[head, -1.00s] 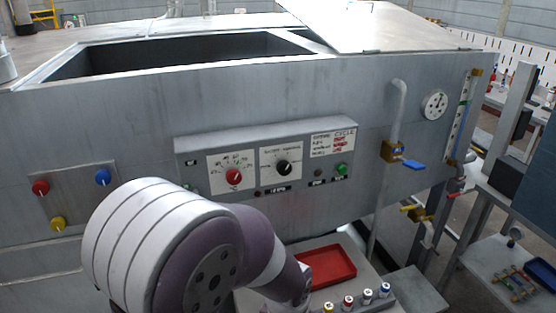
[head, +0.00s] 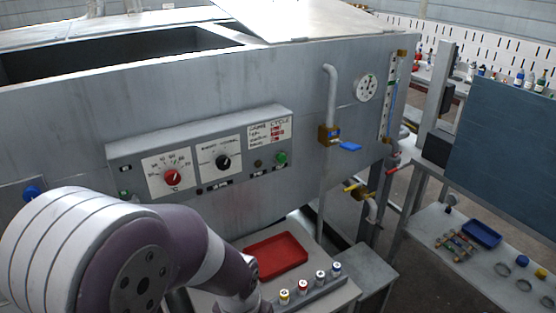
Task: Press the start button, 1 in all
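A green button (head: 281,158), which looks like the start button, sits at the right end of the control panel (head: 135,153) on the front of the grey metal tank. A small dark button or lamp (head: 258,164) is just left of it. The panel also carries a red knob (head: 173,177), a black knob (head: 223,162) and a small greenish light at its left end. One of my arms, white and purple, fills the lower left, below the panel and apart from the green button. No gripper fingers show in the head view.
A red tray (head: 276,256) and a rack of several small capped bottles (head: 320,277) stand on a low table below the panel. Pipes with a blue-handled valve (head: 349,146) and a gauge (head: 367,88) are to the right. A shelf with a blue tray (head: 481,234) is far right.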

